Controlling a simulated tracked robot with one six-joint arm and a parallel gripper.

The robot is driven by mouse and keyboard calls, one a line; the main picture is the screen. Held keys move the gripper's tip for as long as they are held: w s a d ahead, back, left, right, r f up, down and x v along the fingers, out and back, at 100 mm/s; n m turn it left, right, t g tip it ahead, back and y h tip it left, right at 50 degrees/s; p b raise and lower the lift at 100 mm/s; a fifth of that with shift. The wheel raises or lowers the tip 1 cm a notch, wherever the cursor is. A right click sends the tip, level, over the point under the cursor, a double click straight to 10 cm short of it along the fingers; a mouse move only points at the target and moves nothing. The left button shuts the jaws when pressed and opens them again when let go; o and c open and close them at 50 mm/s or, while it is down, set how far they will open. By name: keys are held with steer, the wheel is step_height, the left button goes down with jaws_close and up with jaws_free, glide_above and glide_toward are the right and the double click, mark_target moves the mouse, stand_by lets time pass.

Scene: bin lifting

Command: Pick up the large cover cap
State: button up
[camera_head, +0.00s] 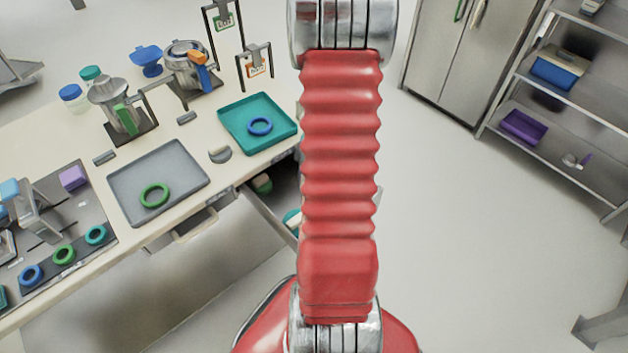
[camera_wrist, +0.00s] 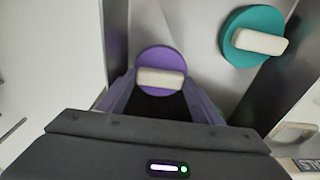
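In the wrist view, a round purple cap (camera_wrist: 161,62) with a pale bar handle (camera_wrist: 160,78) lies between and just beyond the fingers of my gripper (camera_wrist: 160,100). The fingers stand apart on either side below the cap, and I see nothing held between them. A round teal cap (camera_wrist: 236,54) with a similar pale handle (camera_wrist: 259,41) lies to its upper right. I cannot tell from size alone which is the large cover cap. In the head view, a teal cap (camera_head: 292,217) shows partly in an open drawer; my arm hides the gripper.
The open drawer (camera_head: 262,215) juts from the worktable. On the table are a grey tray (camera_head: 185,180) with a green ring, a teal tray (camera_head: 285,128) with a blue ring, and metal pots. Shelves (camera_head: 565,100) stand at the right, with clear floor between.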

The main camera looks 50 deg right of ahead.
steer(key=c, duration=0.6)
steer(key=shift+r, duration=0.15)
steer(key=shift+r, duration=8.85)
